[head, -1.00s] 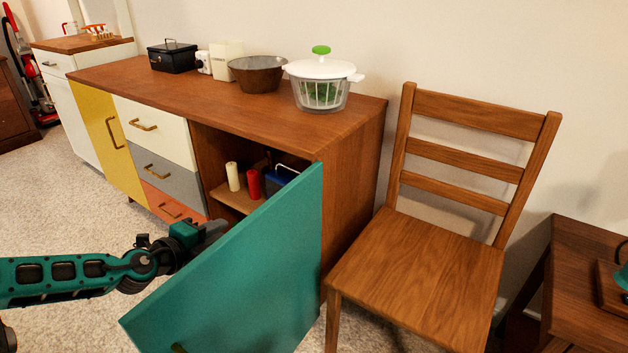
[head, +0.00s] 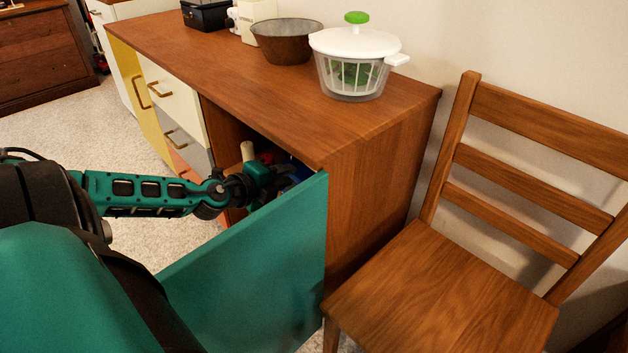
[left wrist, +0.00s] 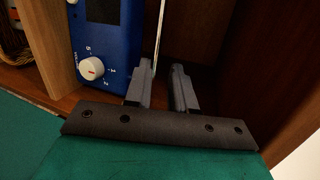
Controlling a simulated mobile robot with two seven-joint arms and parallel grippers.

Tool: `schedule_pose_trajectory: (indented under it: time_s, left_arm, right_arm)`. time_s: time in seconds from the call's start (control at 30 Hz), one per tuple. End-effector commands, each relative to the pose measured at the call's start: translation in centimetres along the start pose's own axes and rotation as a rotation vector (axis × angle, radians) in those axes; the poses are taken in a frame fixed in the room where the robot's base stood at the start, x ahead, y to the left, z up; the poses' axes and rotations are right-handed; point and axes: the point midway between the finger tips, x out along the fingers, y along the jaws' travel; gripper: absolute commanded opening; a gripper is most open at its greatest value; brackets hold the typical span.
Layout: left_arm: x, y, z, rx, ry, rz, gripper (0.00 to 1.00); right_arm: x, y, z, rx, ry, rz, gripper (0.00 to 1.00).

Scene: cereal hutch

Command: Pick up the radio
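The blue box with a white dial and dark panel, which looks like the radio (left wrist: 108,40), stands inside the open cabinet compartment. In the head view only a bit of blue (head: 300,171) shows behind my gripper. My left gripper (left wrist: 160,88) is open, its two fingers pointing into the compartment just right of the box's front. A thin pale upright strip (left wrist: 160,30) shows beyond the gap between the fingers; I cannot tell whether it belongs to the box. In the head view the left gripper (head: 280,180) is at the compartment opening. My right gripper is not in view.
The open teal door (head: 260,270) stands in front of the compartment, below my left arm. A pale cylinder (head: 247,151) stands inside. A salad spinner (head: 354,65) and a metal bowl (head: 285,42) stand on the cabinet top (head: 220,70). A wooden chair (head: 445,290) is at right.

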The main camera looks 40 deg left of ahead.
Motion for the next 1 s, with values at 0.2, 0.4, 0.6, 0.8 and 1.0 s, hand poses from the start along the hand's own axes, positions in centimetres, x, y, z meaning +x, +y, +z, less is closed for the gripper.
schedule_pose_trajectory:
  time_s: [0.2,0.4,0.6,0.8,1.0]
  left_arm:
    - [2.2,0.0,0.1,-0.001,-0.002,-0.003,0.24]
    - [4.1,-0.1,0.1,-0.001,-0.001,-0.004,0.24]
    - [5.5,0.0,0.1,-0.001,0.000,-0.002,0.24]
    - [6.1,0.0,0.1,0.001,0.000,0.000,0.24]
    - [7.8,0.2,0.4,0.000,-0.001,-0.004,0.24]
  right_arm:
    - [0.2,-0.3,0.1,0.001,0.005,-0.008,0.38]
    - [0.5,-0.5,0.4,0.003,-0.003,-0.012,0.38]
    - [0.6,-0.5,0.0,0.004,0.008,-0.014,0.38]
    - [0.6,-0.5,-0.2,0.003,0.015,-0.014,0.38]
    - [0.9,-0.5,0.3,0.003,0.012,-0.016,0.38]
